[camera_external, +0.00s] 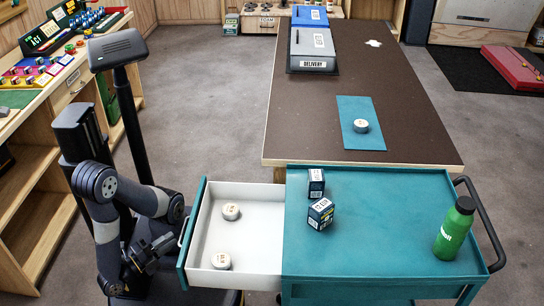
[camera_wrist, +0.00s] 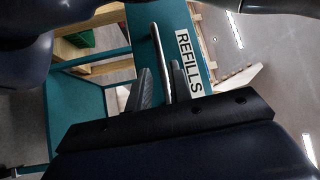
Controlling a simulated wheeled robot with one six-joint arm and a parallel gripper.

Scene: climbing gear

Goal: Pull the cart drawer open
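The teal cart (camera_external: 400,220) stands at the lower right, and its white-lined drawer (camera_external: 255,228) is pulled out far to the left. Two round white items (camera_external: 231,212) lie inside the drawer. The drawer's teal front (camera_wrist: 190,30) carries a REFILLS label (camera_wrist: 189,62) in the wrist view. A thin bar handle (camera_wrist: 157,45) runs along this front. My gripper (camera_wrist: 160,75) is at the handle, with one finger on each side of the bar. The fingers look apart, with narrow gaps to the bar. In the external view my gripper (camera_external: 163,244) is just left of the drawer front.
Two dark boxes (camera_external: 320,213) and a green bottle (camera_external: 455,228) stand on the cart top. A brown table (camera_external: 420,130) with a teal mat (camera_external: 361,108) is behind it. A wooden shelf (camera_external: 35,190) stands at left. The grey floor (camera_external: 205,100) between is clear.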

